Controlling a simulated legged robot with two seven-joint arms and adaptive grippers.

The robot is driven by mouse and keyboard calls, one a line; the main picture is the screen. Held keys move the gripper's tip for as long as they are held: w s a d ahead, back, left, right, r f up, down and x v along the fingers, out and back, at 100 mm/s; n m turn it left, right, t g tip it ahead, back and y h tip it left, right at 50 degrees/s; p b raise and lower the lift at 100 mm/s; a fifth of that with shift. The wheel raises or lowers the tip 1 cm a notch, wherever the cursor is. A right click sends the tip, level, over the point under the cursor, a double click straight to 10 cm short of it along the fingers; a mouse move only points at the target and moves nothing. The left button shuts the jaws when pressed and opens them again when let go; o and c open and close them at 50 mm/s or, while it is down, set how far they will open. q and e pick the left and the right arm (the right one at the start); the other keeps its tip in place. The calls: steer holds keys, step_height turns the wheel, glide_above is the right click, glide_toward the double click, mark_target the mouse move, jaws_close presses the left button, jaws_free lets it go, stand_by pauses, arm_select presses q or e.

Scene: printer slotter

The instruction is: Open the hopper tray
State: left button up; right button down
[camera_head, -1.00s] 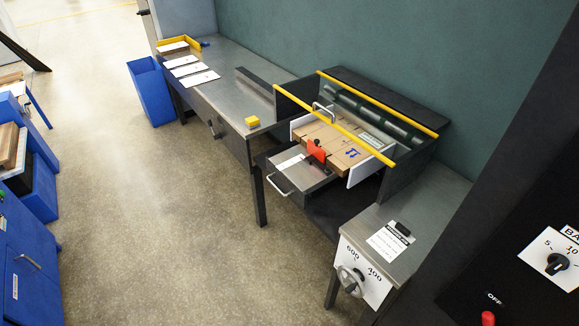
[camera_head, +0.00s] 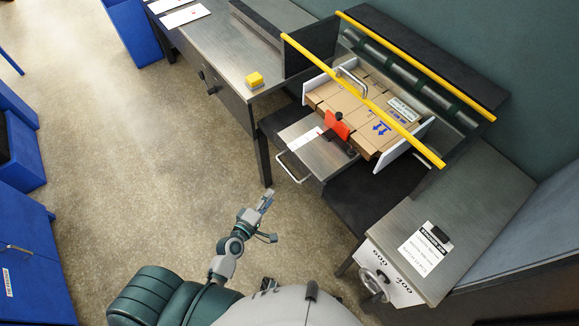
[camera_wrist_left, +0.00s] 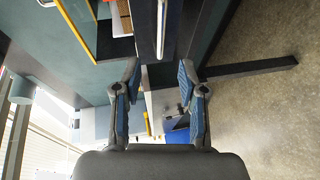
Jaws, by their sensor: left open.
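The printer slotter's metal tray (camera_head: 314,138) sticks out at its front, with a white label on top and a silver bar handle (camera_head: 292,167) at its front edge. Behind it, flat brown cardboard pieces (camera_head: 365,108) lie between white side walls, with a red-orange clamp (camera_head: 336,125) in front. My left gripper (camera_head: 268,217) is open and empty over the floor, in front of and below the handle, apart from it. In the left wrist view, its two blue-padded fingers (camera_wrist_left: 160,85) are spread. My right gripper is not in view.
Yellow bars (camera_head: 365,90) cross above the cardboard. A metal side table with a yellow block (camera_head: 254,80) stands left. A cabinet with a hand wheel (camera_head: 372,284) stands right. Blue cabinets (camera_head: 35,240) are at far left. The floor between is clear.

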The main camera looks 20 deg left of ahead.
arm_select(q)
glide_toward(287, 170)
steer(key=w+f, duration=0.1)
steer(key=w, duration=0.1)
steer(key=x, duration=0.8)
steer(key=shift+d+f+b, duration=0.15)
steer(key=shift+d+b, duration=0.1)
steer(key=shift+b, duration=0.05)
steer(key=shift+d, duration=0.3)
steer(key=shift+c, duration=0.2)
steer(key=shift+a, duration=0.2)
jaws_close()
steer(key=shift+s+f, duration=0.1)
steer(key=shift+s, duration=0.05)
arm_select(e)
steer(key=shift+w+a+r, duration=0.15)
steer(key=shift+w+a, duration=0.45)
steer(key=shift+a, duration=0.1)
